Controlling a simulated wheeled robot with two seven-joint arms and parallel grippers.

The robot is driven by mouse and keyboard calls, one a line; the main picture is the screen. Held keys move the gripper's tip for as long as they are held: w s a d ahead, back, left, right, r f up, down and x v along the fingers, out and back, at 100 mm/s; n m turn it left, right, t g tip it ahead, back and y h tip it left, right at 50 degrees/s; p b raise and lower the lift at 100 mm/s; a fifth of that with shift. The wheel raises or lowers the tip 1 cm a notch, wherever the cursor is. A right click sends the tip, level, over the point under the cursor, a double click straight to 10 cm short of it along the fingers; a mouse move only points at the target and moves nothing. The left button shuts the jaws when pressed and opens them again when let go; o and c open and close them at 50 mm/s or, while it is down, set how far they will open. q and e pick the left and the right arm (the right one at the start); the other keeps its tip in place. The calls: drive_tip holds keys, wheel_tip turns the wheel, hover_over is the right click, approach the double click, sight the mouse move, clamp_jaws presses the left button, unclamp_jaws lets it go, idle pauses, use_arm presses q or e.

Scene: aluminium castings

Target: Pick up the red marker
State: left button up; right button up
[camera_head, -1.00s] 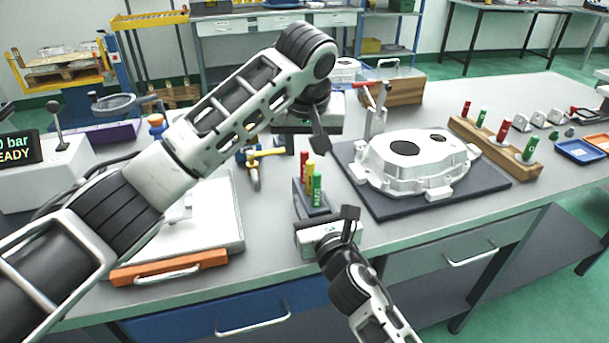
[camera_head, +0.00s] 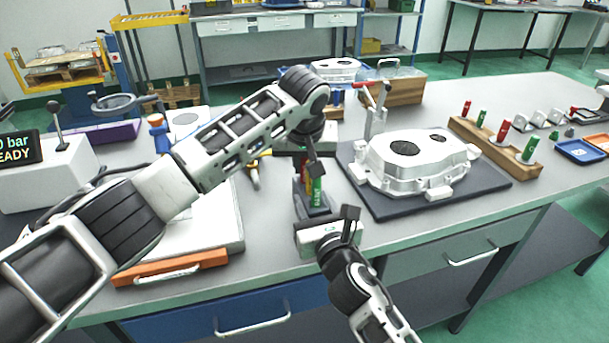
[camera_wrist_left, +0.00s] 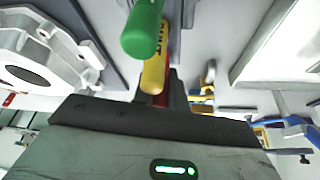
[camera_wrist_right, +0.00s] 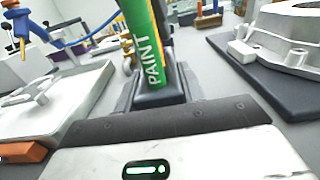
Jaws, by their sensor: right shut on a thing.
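The red marker (camera_head: 303,172) stands upright in a small dark marker stand (camera_head: 309,210), partly hidden behind the green marker (camera_head: 317,190). In the left wrist view the red marker (camera_wrist_left: 161,100) shows close to my left gripper, beyond the yellow marker (camera_wrist_left: 154,72) and the green marker (camera_wrist_left: 143,28). My left gripper (camera_head: 314,168) is over the stand, at the markers' upper ends; its jaw opening cannot be made out. My right gripper (camera_head: 317,214) is shut on the marker stand from the front; the stand (camera_wrist_right: 158,97) also shows in the right wrist view.
A large aluminium casting (camera_head: 415,158) lies on a dark mat (camera_head: 385,208) right of the stand. A white tray or case with an orange front (camera_head: 170,268) lies to the left. A wooden rack (camera_head: 490,150) with markers is farther right.

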use_arm(q)
drive_tip(key=shift+r, duration=0.1)
clamp_jaws()
wheel_tip(320, 180, up, 10)
drive_tip(key=shift+f, duration=0.1)
use_arm(e)
drive_tip(key=o, duration=1.1)
